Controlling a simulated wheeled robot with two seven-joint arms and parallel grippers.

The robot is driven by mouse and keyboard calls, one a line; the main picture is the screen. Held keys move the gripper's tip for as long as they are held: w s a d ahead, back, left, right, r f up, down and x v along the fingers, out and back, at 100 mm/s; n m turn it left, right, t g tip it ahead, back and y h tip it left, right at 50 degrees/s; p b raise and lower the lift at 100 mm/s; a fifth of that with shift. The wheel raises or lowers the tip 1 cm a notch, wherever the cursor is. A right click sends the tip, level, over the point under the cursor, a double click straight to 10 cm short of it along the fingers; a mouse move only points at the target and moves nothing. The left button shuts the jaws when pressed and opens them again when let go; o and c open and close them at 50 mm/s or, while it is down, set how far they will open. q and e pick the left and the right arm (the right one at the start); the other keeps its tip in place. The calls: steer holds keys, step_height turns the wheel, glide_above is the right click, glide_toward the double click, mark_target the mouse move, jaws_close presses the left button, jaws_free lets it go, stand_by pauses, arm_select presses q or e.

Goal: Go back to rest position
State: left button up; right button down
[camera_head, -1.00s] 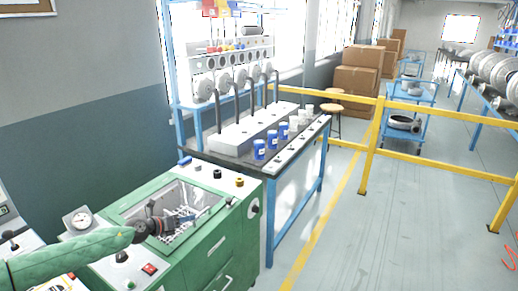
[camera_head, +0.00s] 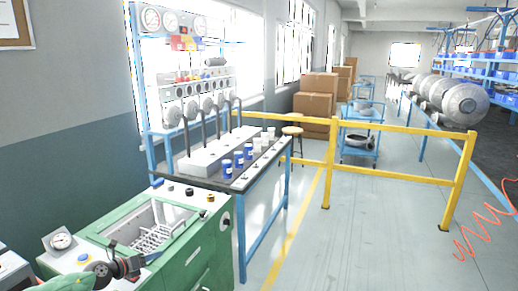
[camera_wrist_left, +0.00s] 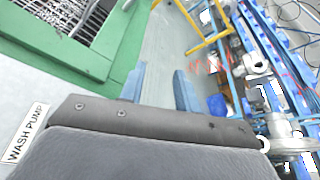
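My left gripper (camera_head: 128,266) is at the lower left of the head view, at the near edge of the green wash machine (camera_head: 205,240). The left wrist view shows its two blue fingertips (camera_wrist_left: 160,88) apart with nothing between them, so it is open and empty. A wire basket (camera_head: 152,238) sits in the open basin of the machine; part of it also shows in the left wrist view (camera_wrist_left: 62,12). My right gripper is in neither view.
A blue-framed bench (camera_head: 243,186) with several blue and white cups stands behind the machine. A yellow rail (camera_head: 395,129) crosses the floor at the right. A gauge box (camera_head: 62,241) is left of the basin. The floor (camera_head: 350,250) right of the bench is clear.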

arm_select(q)
steer(key=s+d+f+n+t+y, duration=0.1)
steer(key=s+d+n+t+y, duration=0.1)
steer(key=s+d+n, duration=0.5)
steer(key=s+d+f+n+t+y, duration=0.1)
steer(key=s+d+n+t+y, duration=0.2)
steer(key=d+n, duration=0.65)
steer(key=s+f+n+g+y, duration=0.1)
steer(key=s+f+n+g, duration=0.4)
steer(key=s, duration=0.7)
steer(key=s+f+n+g+y, duration=0.1)
steer(key=s+n+g, duration=0.45)
steer(key=s, duration=0.75)
steer(key=s+f+n+g+y, duration=0.1)
steer(key=s+f+n+g, duration=0.2)
steer(key=s+n, duration=0.65)
steer(key=s+d+f+m, duration=0.1)
steer(key=s+f, duration=0.1)
steer(key=f, duration=1.1)
steer(key=s+d+f+g, duration=0.1)
steer(key=s+f, duration=0.2)
steer(key=f, duration=1.1)
steer(key=s+d+f+m+g, duration=0.1)
steer(key=s+d+f, duration=0.1)
steer(key=f, duration=1.1)
steer(key=shift+s+f+m, duration=0.35)
steer(key=shift+s, duration=0.25)
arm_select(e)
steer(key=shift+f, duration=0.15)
